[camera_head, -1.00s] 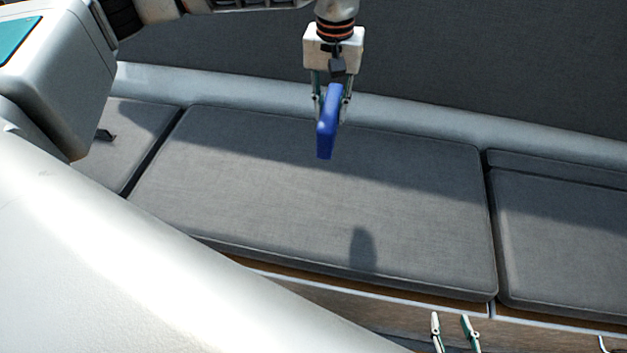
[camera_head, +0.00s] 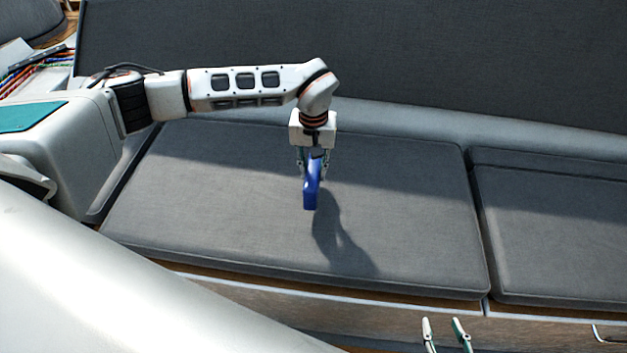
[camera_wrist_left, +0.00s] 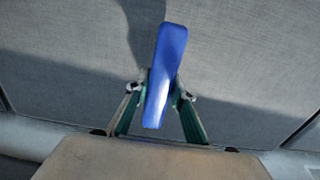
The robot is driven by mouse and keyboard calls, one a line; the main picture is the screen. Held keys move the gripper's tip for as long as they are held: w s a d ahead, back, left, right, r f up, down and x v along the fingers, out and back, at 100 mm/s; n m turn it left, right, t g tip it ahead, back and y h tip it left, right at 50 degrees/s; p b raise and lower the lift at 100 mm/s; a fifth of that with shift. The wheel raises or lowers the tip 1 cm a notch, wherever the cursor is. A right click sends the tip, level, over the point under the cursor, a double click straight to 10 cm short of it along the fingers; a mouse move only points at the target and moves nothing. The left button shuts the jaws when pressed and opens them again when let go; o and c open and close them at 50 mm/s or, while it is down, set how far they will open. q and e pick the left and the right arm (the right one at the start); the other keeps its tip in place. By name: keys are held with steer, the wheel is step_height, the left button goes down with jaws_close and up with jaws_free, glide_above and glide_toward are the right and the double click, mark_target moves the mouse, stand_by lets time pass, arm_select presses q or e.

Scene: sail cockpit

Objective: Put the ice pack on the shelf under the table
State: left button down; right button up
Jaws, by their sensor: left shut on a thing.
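The ice pack (camera_head: 311,190) is a slim blue block. My left gripper (camera_head: 314,166) is shut on it and holds it hanging down above the grey seat cushion. In the left wrist view the ice pack (camera_wrist_left: 165,72) stands between the two fingers of the left gripper (camera_wrist_left: 161,92), with its far end free. My right gripper (camera_head: 445,335) shows only its two fingertips at the bottom edge of the head view. They stand apart with nothing visible between them. The table and its shelf are not recognisable in these views.
The long grey seat cushion (camera_head: 230,215) lies below the ice pack, with a dark seat back (camera_head: 400,55) behind it. Another cushion (camera_head: 560,230) is at the right. Coloured ropes (camera_head: 35,68) lie at the far left. The cushion top is clear.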

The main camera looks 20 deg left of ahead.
arm_select(q)
steer(key=shift+f, duration=2.35)
steer(key=shift+f, duration=0.15)
steer(key=c, duration=1.7)
jaws_free()
